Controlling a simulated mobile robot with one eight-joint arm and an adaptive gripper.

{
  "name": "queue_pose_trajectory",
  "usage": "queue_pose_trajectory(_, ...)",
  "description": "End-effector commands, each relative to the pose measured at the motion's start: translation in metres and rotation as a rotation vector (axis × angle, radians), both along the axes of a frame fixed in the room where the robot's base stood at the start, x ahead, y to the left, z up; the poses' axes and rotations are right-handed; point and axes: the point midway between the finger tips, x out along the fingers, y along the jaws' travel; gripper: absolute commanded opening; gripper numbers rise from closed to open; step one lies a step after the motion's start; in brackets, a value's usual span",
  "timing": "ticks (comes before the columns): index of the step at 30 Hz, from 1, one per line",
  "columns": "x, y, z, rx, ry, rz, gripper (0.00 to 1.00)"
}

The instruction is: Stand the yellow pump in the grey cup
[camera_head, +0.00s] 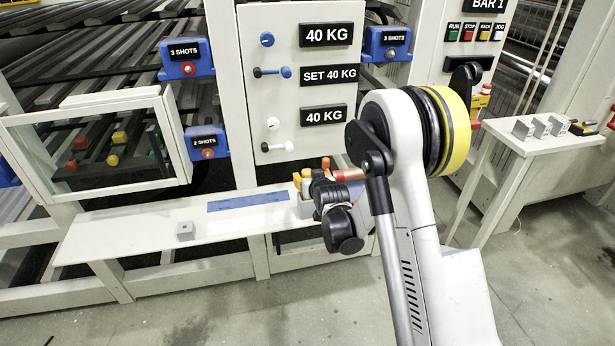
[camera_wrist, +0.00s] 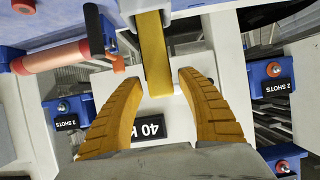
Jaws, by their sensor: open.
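In the wrist view, a long yellow piece (camera_wrist: 153,55), which looks like the yellow pump, comes in from the top and lies between the two yellow fingers of my gripper (camera_wrist: 160,82). The fingers are open, with gaps on both sides of it. In the head view my dark wrist is over the right end of the white shelf, beside small yellow shapes (camera_head: 306,174); I cannot tell pump from fingers there. A small grey block-like piece (camera_head: 185,231), probably the grey cup, stands on the left part of the shelf. Its opening is too small to make out.
The white shelf (camera_head: 130,236) has a blue strip (camera_head: 248,201) and free room between the grey piece and my wrist. An orange-red cylinder (camera_wrist: 58,56) is close to my gripper. A panel with 40 KG signs (camera_head: 310,75) stands behind. Several grey blocks are on the right table (camera_head: 490,128).

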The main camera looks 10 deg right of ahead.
Motion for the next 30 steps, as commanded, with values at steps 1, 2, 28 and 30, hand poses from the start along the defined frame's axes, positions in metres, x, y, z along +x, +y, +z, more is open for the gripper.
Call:
queue_pose_trajectory(1, -0.006, 0.000, 0.005, 0.000, 0.000, 0.000, 0.46)
queue_pose_trajectory(2, -0.010, 0.000, 0.008, 0.000, 0.000, 0.000, 0.46)
queue_pose_trajectory(28, -0.145, 0.000, 0.112, 0.000, 0.114, 0.004, 0.46)
queue_pose_trajectory(30, -0.165, 0.001, 0.131, 0.000, 0.158, 0.003, 0.46)
